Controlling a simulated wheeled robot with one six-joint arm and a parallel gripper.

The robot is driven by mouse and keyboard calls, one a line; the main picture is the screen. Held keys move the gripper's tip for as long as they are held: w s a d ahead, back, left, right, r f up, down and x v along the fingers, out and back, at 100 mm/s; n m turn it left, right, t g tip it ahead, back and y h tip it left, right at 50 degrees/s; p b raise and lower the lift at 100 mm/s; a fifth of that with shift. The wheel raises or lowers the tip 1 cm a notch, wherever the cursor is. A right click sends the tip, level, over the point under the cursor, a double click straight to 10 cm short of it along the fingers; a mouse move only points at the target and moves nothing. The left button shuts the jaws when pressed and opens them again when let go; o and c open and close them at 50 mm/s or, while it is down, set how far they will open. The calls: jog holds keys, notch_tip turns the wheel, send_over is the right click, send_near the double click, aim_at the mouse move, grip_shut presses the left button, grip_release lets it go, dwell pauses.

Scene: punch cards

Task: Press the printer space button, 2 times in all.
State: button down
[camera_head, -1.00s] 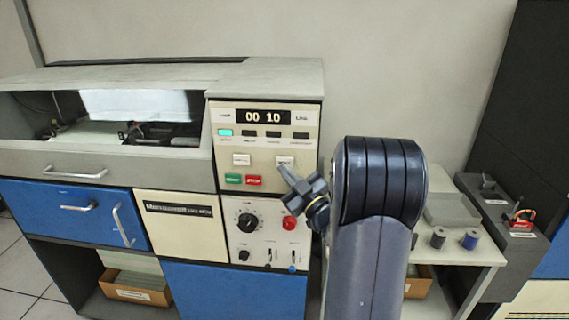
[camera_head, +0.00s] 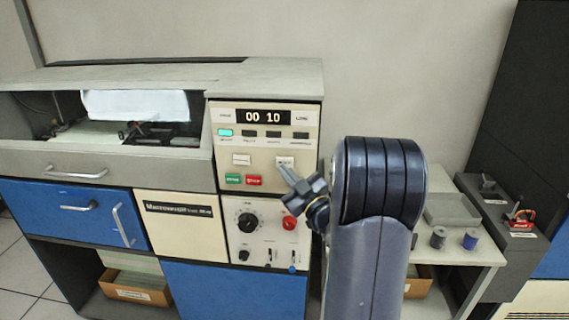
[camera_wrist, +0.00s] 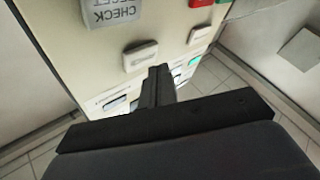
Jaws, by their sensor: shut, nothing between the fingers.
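The cream printer panel (camera_head: 264,145) has a display reading "00 10". A white button (camera_head: 285,162) sits at its right and another white button (camera_head: 241,159) at its left; their lettering is too small to read surely. My gripper (camera_head: 281,169) is shut and empty, its tip just below and in front of the right white button. In the wrist view, which is turned over, the gripper (camera_wrist: 162,69) points at the panel beside the nearer white button (camera_wrist: 140,56). The farther white button (camera_wrist: 198,35) stands apart from it. I cannot tell whether the tip touches anything.
A green button (camera_head: 233,179) and a red button (camera_head: 253,181) lie below the white ones. A lower panel has a black knob (camera_head: 247,222) and a red knob (camera_head: 290,223). A side table (camera_head: 462,250) with small spools is at the right.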

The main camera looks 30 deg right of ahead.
jog(key=shift+w+d, duration=0.1)
jog(key=shift+w, duration=0.05)
jog(key=shift+w+d+b, duration=0.15)
jog(key=shift+w+b, duration=0.05)
jog(key=shift+b, duration=0.25)
jog(key=shift+w+d, duration=0.25)
jog(key=shift+w, duration=0.1)
dwell(0.7)
jog(key=shift+s+b, duration=0.1)
jog(key=shift+b, duration=0.2)
jog(key=shift+s+a+b, duration=0.45)
jog(key=shift+s, duration=0.15)
jog(key=s+a, duration=0.1)
jog(key=s+a+b, duration=0.1)
jog(key=s+b, duration=0.1)
jog(key=s, duration=0.1)
jog(key=shift+s+a, duration=0.1)
jog(key=shift+a, duration=0.3)
dwell(0.6)
